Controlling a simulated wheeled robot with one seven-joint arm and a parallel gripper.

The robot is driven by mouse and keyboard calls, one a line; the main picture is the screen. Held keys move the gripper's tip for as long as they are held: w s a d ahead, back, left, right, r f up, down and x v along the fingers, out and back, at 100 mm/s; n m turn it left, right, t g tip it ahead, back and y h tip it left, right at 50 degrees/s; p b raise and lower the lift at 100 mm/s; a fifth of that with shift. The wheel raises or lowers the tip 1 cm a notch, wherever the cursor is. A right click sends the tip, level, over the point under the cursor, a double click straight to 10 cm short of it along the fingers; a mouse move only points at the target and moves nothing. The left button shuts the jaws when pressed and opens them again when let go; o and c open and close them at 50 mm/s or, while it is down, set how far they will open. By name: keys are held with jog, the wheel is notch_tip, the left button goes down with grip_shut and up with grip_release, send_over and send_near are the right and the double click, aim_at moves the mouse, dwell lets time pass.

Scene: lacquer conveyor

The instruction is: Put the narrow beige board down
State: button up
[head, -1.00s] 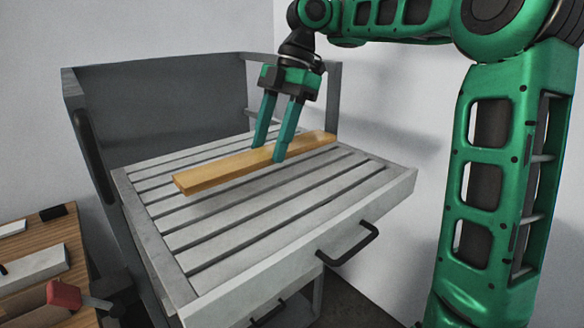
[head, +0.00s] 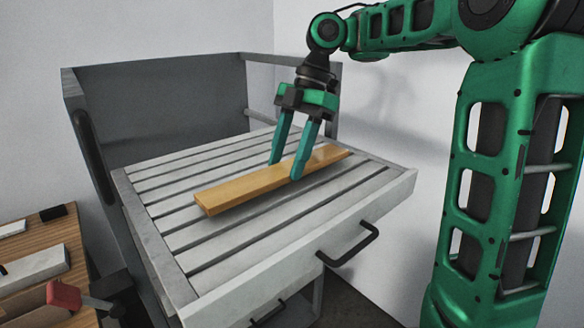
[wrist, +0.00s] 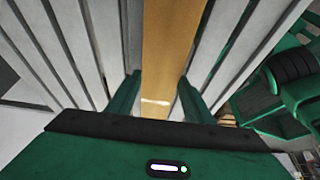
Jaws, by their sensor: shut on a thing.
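The narrow beige board (head: 245,189) is a long, flat, yellowish-tan strip over the slatted grey rack (head: 185,262). It lies along the slats, low over them; I cannot tell whether it touches them. My gripper (head: 283,172) is shut on the board, right of its middle, with one finger on each long side. In the wrist view the board (wrist: 168,50) runs straight away between the two fingers (wrist: 157,100), with slats on both sides. The fingers hide a small part of the board's edges.
The rack has a front handle (head: 349,246) and a tall grey panel (head: 160,110) behind it. A wooden table (head: 38,232) at the left holds a pale block (head: 35,267) and a red-headed tool (head: 64,295). Slats in front of and behind the board are bare.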

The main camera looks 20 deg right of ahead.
jog(key=shift+f, duration=1.15)
jog(key=o, duration=1.2)
